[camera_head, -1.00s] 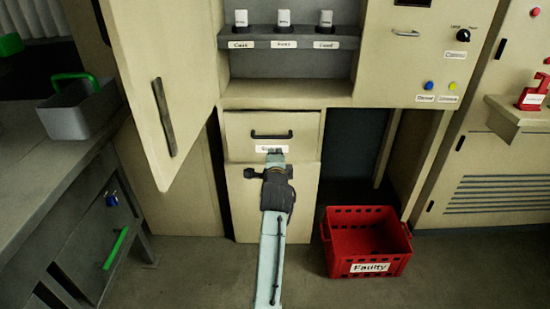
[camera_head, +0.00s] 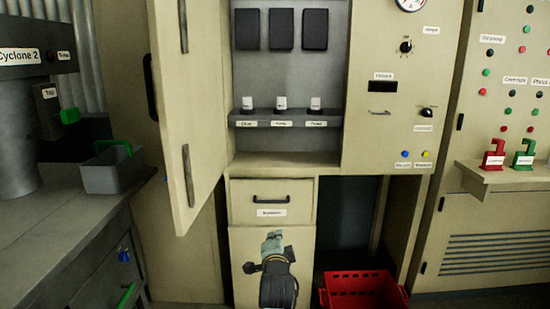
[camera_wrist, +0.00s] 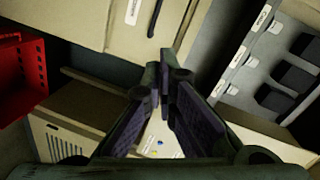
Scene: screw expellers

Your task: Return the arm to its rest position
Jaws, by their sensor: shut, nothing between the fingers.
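My arm (camera_head: 278,287) rises from the bottom of the head view, in front of the cabinet's lower panel and below the labelled drawer (camera_head: 272,201). Its fingers are hard to make out there. In the wrist view, the two dark fingers of my gripper (camera_wrist: 162,75) come together at their tips. They are shut and hold nothing. The drawer front with its dark handle shows beyond them in that view.
An open cabinet door (camera_head: 185,120) stands to the left. A shelf (camera_head: 325,119) with small labelled items is above the drawer. A red crate (camera_head: 362,290) is on the floor at right. A grey workbench (camera_head: 60,225) with a grey bin (camera_head: 113,171) stands at left.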

